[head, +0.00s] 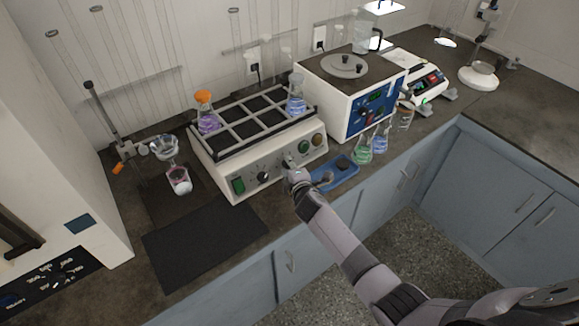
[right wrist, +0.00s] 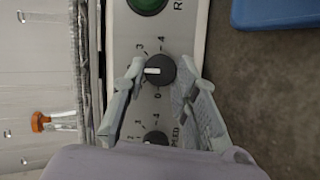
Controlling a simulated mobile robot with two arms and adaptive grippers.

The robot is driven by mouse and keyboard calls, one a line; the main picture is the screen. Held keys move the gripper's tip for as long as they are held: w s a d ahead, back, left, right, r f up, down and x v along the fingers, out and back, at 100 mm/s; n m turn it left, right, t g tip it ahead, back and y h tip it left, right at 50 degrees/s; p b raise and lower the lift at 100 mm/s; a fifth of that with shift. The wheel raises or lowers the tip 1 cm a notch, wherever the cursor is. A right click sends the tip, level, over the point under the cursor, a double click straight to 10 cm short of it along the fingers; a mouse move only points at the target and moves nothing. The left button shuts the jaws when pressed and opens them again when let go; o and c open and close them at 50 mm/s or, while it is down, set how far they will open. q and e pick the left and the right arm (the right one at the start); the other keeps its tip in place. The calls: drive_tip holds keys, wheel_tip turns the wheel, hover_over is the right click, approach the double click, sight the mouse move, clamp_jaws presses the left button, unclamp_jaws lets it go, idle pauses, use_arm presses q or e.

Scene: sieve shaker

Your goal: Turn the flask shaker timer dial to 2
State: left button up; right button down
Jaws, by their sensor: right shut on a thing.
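The flask shaker (head: 212,165) stands on the counter, its control panel facing front. My right gripper (head: 290,167) is at the right part of that panel. In the right wrist view, its fingers (right wrist: 163,68) are closed around the black timer dial (right wrist: 165,72), one on each side. The dial's white pointer line points left in that view, between the 3 above and the mark near 1 below; a finger hides the number there. A second black knob (right wrist: 155,138), beside SPEED lettering, is partly hidden. My left gripper is not in view.
A blue tray (head: 345,168) lies just right of my right gripper. A dark mat (head: 205,243) lies front left. A white hotplate-like box with a blue panel (head: 372,108) stands right of the shaker.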

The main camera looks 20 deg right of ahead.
drive_tip(key=shift+f, duration=0.1)
drive_tip(key=c, duration=1.2)
unclamp_jaws()
drive_tip(key=shift+c, duration=0.2)
drive_tip(key=v, duration=1.2)
